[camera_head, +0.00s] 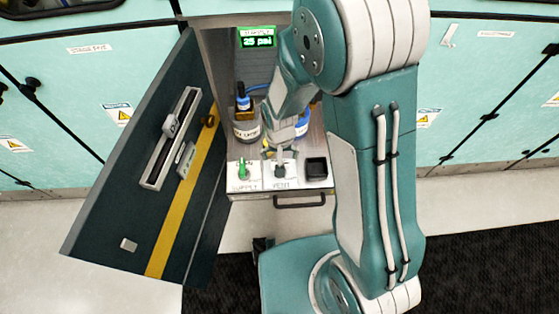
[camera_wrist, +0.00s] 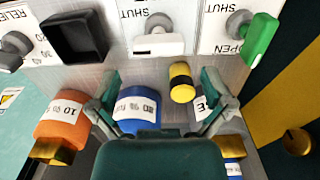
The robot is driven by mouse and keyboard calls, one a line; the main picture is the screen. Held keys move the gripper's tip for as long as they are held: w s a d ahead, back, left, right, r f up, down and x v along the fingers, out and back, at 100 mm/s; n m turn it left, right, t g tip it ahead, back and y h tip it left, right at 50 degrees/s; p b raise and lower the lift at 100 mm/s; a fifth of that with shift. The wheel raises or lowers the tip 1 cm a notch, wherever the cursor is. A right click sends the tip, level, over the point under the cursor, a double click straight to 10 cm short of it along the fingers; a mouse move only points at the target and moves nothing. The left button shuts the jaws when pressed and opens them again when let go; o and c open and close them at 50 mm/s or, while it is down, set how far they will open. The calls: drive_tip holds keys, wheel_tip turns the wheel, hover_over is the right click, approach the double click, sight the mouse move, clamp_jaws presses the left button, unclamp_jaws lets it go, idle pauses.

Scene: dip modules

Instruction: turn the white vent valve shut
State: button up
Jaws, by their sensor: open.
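The white vent valve (camera_wrist: 158,44) sits on the front panel between the supply and relief controls. Its white handle lies crosswise in the wrist view, with a grey round knob behind it and an upside-down SHUT label above. In the head view the vent valve (camera_head: 280,171) is partly covered by my gripper (camera_head: 279,155). In the wrist view my gripper (camera_wrist: 159,82) has its two teal fingers wide apart, with nothing clamped between them. The fingertips are below the white handle in that picture; contact with it cannot be seen.
The green supply valve (camera_wrist: 260,40) is beside the vent valve, and a black square recess (camera_wrist: 75,37) is on its other side. Orange (camera_wrist: 63,120) and blue (camera_wrist: 138,107) bottles stand close to my fingers. The cabinet door (camera_head: 140,165) stands open at left. A green display (camera_head: 257,40) reads 25 psi.

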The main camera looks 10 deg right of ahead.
wheel_tip(320, 180, up, 7)
drive_tip(key=shift+r, duration=0.15)
drive_tip(key=shift+a, duration=0.1)
idle(0.4)
drive_tip(key=s+d+r+t, duration=0.2)
drive_tip(key=s+d+r, duration=0.1)
drive_tip(key=r, duration=0.4)
drive_tip(key=s+d+r+t, duration=0.1)
drive_tip(key=s+d+r, duration=0.3)
drive_tip(key=r, duration=0.4)
drive_tip(key=s+d+r+t, duration=0.2)
drive_tip(key=s+d+r, duration=0.2)
drive_tip(key=r, duration=0.3)
drive_tip(key=shift+s+r+n+t, duration=0.3)
drive_tip(key=shift+s, duration=0.4)
